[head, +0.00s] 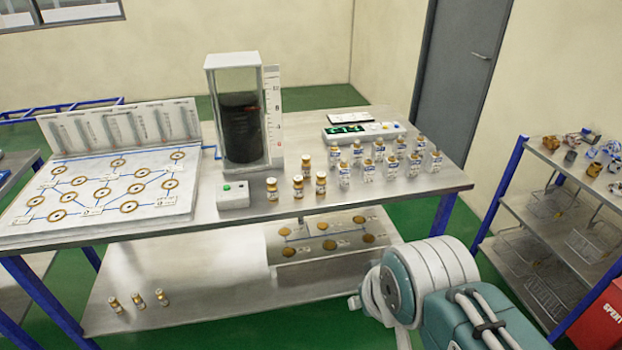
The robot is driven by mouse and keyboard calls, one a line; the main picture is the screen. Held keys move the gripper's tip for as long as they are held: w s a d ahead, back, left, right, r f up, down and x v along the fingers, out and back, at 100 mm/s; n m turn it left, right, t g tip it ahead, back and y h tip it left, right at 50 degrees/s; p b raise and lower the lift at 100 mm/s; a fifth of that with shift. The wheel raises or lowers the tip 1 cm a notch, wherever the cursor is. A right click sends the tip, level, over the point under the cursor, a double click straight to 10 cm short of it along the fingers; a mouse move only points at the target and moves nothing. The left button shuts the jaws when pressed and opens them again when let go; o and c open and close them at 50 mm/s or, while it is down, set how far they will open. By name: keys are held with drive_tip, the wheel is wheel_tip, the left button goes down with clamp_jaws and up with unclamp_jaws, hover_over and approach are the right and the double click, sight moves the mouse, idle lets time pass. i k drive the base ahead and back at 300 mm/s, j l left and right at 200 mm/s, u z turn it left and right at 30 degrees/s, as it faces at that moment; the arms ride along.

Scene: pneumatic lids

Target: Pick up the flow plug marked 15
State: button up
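Several small plugs with brass-coloured tops stand upright on the metal table (240,236). A small group stands right of the middle, with one plug (272,189) at its left, one (298,186) in its middle and one (321,182) at its right. Farther right is a larger group with blue-and-white labels, including a plug (368,170) in its front row. Three more plugs (138,302) stand on the lower shelf at the left. The markings are too small to read, so I cannot tell which is 15. My gripper is out of view; only my arm shows at bottom right.
A white board (60,228) with brass ring sockets covers the table's left. A tall tank (238,110) with dark contents stands behind a small box with a green button (233,195). A device with a green display (345,130) is behind the plugs. A shelf rack (530,205) stands at right.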

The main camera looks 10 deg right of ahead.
sight(272, 189)
drive_tip(key=i+l, duration=0.1)
drive_tip(key=i, duration=0.6)
drive_tip(key=i+l, duration=0.1)
drive_tip(key=i, duration=0.55)
drive_tip(key=j+u, duration=0.05)
